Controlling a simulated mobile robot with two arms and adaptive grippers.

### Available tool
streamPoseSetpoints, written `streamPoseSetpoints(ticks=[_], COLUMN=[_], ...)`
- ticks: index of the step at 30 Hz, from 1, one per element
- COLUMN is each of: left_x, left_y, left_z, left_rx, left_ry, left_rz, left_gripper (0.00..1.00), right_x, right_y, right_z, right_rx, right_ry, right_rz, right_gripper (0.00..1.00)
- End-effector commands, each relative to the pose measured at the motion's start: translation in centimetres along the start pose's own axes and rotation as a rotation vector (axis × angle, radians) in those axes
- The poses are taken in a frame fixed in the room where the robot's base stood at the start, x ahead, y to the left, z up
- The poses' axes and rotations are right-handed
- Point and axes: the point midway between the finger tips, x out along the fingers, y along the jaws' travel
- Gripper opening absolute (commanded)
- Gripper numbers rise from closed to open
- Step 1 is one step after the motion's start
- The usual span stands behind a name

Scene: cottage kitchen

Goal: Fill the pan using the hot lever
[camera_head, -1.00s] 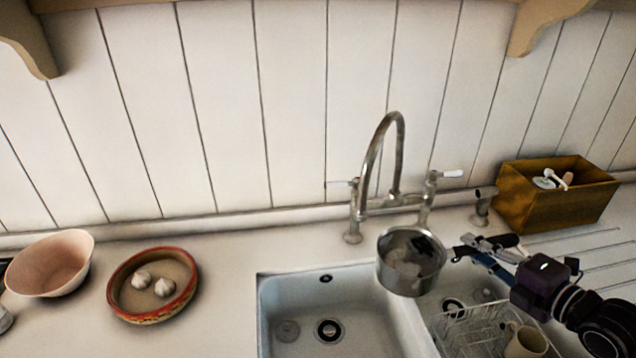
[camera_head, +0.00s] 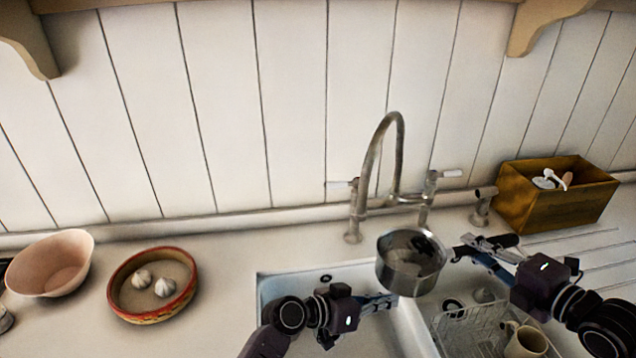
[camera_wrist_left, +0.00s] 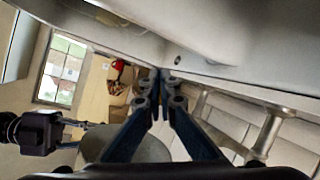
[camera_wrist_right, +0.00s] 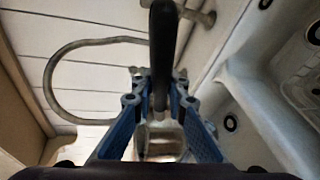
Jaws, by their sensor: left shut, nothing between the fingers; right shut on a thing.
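The metal pan (camera_head: 408,270) hangs over the divider between the sink basins, just below and in front of the tap (camera_head: 377,150). My right gripper (camera_head: 466,247) is shut on its dark handle, which also shows in the right wrist view (camera_wrist_right: 163,45). No water stream is visible. The tap has a left lever (camera_head: 341,184) and a right lever (camera_head: 450,173), both white-tipped; I cannot read which is hot. My left gripper (camera_head: 390,299) is shut and empty over the left basin, its tips close to the pan's lower left side. Its closed fingers show in the left wrist view (camera_wrist_left: 163,82).
A wire dish rack (camera_head: 470,335) with a cream mug (camera_head: 527,342) stands in the right basin. A wooden box (camera_head: 550,200) is at the back right. A red-rimmed dish (camera_head: 130,312) with garlic and a pink bowl (camera_head: 50,268) stand left. The counter behind the left basin is clear.

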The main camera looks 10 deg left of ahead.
Motion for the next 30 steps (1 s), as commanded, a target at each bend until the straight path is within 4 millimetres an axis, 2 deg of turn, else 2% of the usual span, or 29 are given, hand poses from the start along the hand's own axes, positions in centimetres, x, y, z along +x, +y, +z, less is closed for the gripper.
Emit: streamPoseSetpoints(ticks=[1,5,6,9,13,15,18,21,25,30], left_x=[-1.1,-4.7,-6.1,-9.8,-14.4,-16.4,-18.4,-19.0,-18.0,-15.3], left_y=[-3.2,-10.1,-11.9,-16.1,-19.8,-21.1,-22.1,-22.6,-22.6,-22.7], left_z=[-1.4,-5.8,-7.5,-11.8,-16.8,-18.8,-20.7,-21.7,-22.5,-23.9], left_rx=[-0.094,-0.371,-0.454,-0.640,-0.823,-0.890,-0.950,-0.976,-0.982,-0.981], left_ry=[0.016,0.096,0.129,0.224,0.340,0.389,0.435,0.456,0.460,0.459], left_rz=[-0.009,0.001,0.010,0.048,0.114,0.150,0.187,0.207,0.213,0.212], left_gripper=[0.00,0.00,0.00,0.00,0.00,0.00,0.00,0.00,0.00,0.00], right_x=[0.0,0.0,0.0,0.0,0.0,0.0,0.0,0.0,0.0,0.0], right_y=[0.2,0.2,0.2,0.2,0.2,0.2,0.2,0.2,0.2,0.2], right_z=[0.0,0.0,0.0,0.0,0.0,0.0,0.0,0.0,0.0,0.0], right_rx=[0.001,0.001,0.001,0.001,0.001,0.001,0.001,0.001,0.001,0.001], right_ry=[0.000,0.000,0.000,0.000,0.000,0.000,0.000,0.000,0.000,0.000], right_rz=[0.005,0.005,0.005,0.005,0.005,0.005,0.005,0.005,0.005,0.005], right_gripper=[0.00,0.00,0.00,0.00,0.00,0.00,0.00,0.00,0.00,0.00])
